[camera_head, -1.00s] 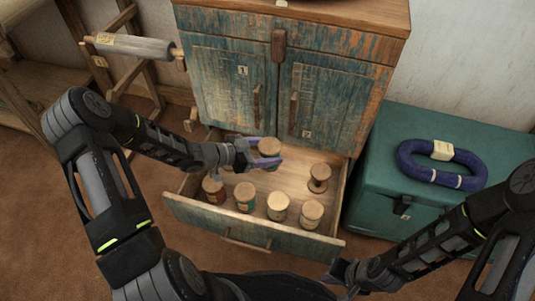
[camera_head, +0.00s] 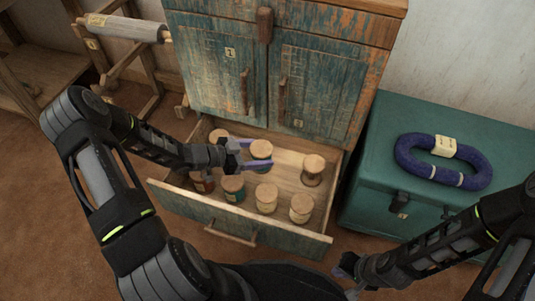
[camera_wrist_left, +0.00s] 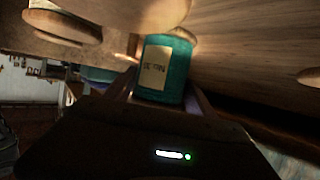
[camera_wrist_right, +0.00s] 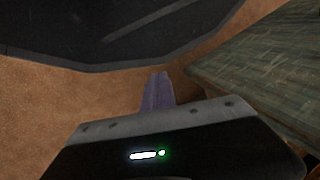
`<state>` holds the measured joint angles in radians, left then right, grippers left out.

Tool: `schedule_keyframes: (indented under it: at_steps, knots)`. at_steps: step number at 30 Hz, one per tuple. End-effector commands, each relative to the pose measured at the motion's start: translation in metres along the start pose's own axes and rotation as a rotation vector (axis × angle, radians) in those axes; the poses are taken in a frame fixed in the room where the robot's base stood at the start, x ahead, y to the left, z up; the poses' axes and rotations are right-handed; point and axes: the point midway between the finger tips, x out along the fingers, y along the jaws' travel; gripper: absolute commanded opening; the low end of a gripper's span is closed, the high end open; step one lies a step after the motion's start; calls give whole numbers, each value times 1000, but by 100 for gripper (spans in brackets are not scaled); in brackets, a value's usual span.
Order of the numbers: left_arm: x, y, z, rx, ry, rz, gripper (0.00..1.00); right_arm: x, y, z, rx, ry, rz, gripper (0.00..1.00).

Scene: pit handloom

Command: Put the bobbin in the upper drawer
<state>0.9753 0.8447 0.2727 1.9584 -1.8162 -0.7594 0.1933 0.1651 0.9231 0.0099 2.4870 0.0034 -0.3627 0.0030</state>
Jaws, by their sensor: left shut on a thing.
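A teal bobbin (camera_head: 261,150) with wooden ends and a pale label sits between the purple fingers of my left gripper (camera_head: 255,154). It is over the back of the open drawer; I cannot tell whether it touches the drawer floor. In the left wrist view the teal bobbin (camera_wrist_left: 165,68) shows clamped between the fingers. The upper drawer (camera_head: 330,31), with a wooden handle (camera_head: 265,25), is closed at the cabinet's top. My right gripper (camera_head: 348,272) is low at the front; its fingers look together and empty in the right wrist view (camera_wrist_right: 157,91).
The open lower drawer (camera_head: 240,222) holds several other bobbins, including one at its right (camera_head: 312,170). Two closed doors (camera_head: 325,90) are above it. A green chest (camera_head: 385,185) with a blue yarn coil (camera_head: 443,161) stands right. A wooden stand with a roller (camera_head: 125,28) is left.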

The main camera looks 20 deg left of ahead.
Motion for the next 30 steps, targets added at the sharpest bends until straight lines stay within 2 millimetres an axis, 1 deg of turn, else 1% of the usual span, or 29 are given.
schedule_keyframes:
  at_steps: [8, 20, 24, 25, 30]
  knots:
    - [-1, 0, 1, 1, 0, 0, 19, 0, 0, 0, -1, 0, 0, 0]
    - [4, 0, 12, 1, 1, 0, 19, 8, 4, -2, 3, 5, 2, 0]
    - [4, 0, 11, 1, 1, -1, 19, 7, 4, -2, 3, 5, 2, 0]
    - [4, 0, 12, 1, 0, -1, 67, 7, 4, -2, 3, 5, 2, 0]
    - [4, 0, 12, 1, 0, -1, 81, 7, 4, -2, 3, 5, 2, 0]
